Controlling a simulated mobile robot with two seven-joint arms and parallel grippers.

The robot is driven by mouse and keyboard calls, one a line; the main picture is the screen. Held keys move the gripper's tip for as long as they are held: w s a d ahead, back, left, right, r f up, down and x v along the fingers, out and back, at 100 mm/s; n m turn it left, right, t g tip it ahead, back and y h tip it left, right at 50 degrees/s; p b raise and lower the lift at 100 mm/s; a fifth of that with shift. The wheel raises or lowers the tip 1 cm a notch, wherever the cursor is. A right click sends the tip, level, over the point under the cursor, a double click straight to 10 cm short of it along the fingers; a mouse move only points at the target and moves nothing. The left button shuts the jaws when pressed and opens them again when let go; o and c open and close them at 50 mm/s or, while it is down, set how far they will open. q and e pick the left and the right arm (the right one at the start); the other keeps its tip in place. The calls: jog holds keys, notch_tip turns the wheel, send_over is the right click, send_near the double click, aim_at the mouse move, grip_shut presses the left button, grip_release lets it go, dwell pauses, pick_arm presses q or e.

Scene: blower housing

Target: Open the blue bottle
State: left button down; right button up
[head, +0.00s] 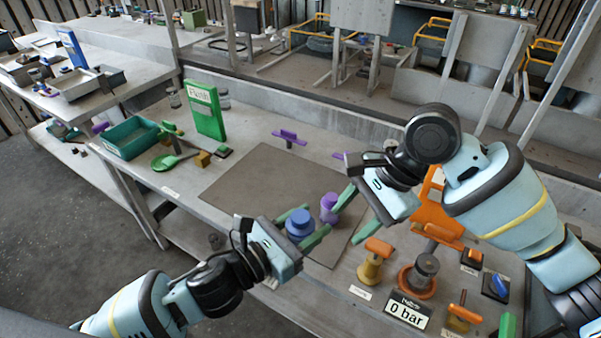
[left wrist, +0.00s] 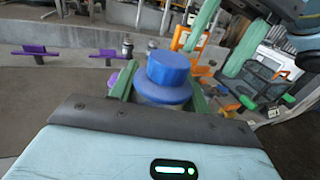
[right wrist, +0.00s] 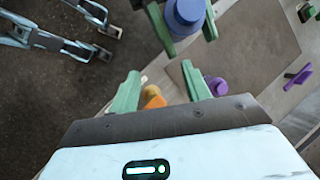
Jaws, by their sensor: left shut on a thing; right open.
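The blue bottle (head: 299,224) stands upright with its round blue cap on. My left gripper (head: 302,228) is shut around its body, one green finger on each side. In the left wrist view the bottle (left wrist: 168,74) sits between the fingers, its cap above them. The bottle top (right wrist: 185,12) also shows in the right wrist view. My right gripper (head: 350,216) is open and empty, to the right of the bottle and apart from it. In the right wrist view its fingers (right wrist: 160,88) are spread with no bottle between them.
A purple bottle (head: 328,208) stands just right of the blue one, close to a right finger. A grey mat (head: 255,175) has free room behind. Orange valves (head: 375,255) and a "0 bar" sign (head: 407,309) stand front right. A green tray (head: 130,138) is at left.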

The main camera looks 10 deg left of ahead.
aim_at(301, 216)
jog(key=a+r+h, duration=0.2)
jog(key=a+r, duration=0.1)
jog(key=a, duration=0.1)
jog(key=a+r+n+h, duration=0.1)
jog(key=a+r+h, duration=0.1)
jog(key=a+r, duration=0.2)
jog(key=shift+s+a+r+t, duration=0.1)
jog(key=shift+s+r+t, duration=0.1)
jog(key=shift+t, duration=0.2)
jog(key=shift+a+r+h, duration=0.45)
jog(key=shift+r+h, duration=0.05)
jog(key=shift+r, duration=0.15)
jog(key=shift+f, duration=4.05)
